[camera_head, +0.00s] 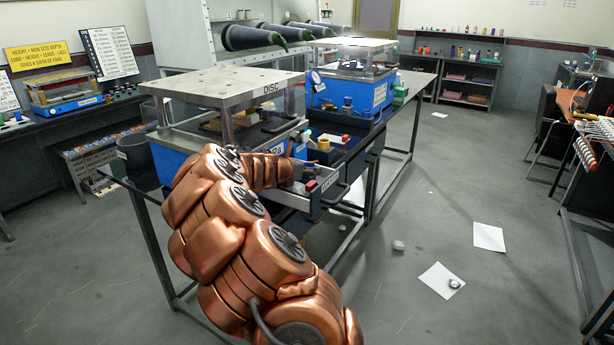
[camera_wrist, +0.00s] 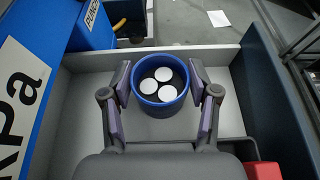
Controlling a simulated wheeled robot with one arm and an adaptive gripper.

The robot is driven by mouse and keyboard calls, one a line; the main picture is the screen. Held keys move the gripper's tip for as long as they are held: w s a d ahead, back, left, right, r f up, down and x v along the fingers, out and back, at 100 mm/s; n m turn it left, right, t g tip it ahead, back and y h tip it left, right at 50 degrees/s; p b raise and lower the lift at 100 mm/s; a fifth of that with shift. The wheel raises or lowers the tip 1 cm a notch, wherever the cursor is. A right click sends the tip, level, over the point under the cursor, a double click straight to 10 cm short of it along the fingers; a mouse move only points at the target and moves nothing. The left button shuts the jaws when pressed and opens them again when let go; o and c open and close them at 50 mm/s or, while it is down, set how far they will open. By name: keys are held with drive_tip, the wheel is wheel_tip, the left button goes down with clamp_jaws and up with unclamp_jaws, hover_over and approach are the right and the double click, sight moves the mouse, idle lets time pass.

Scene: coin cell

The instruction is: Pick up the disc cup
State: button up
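The disc cup (camera_wrist: 160,105) is a round blue cup standing upright in an open grey drawer or tray (camera_wrist: 85,130) in the wrist view. Three white discs (camera_wrist: 157,84) show inside it against a dark bottom. My gripper (camera_wrist: 160,78) is open, with one finger on the left and one on the right of the cup. Small gaps seem to show between the fingers and the cup wall; I cannot tell whether either touches. In the head view my arm reaches to the drawer (camera_head: 288,195) under the press marked DISC, and the cup cannot be made out there.
A blue press base (camera_wrist: 25,75) stands close on the left in the wrist view. A red block (camera_wrist: 263,171) lies at lower right, beside a divider. Dark drawer walls (camera_wrist: 275,100) bound the right side.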

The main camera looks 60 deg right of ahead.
drive_tip(key=c, duration=0.4)
drive_tip(key=shift+c, duration=0.2)
drive_tip(key=shift+r, duration=0.2)
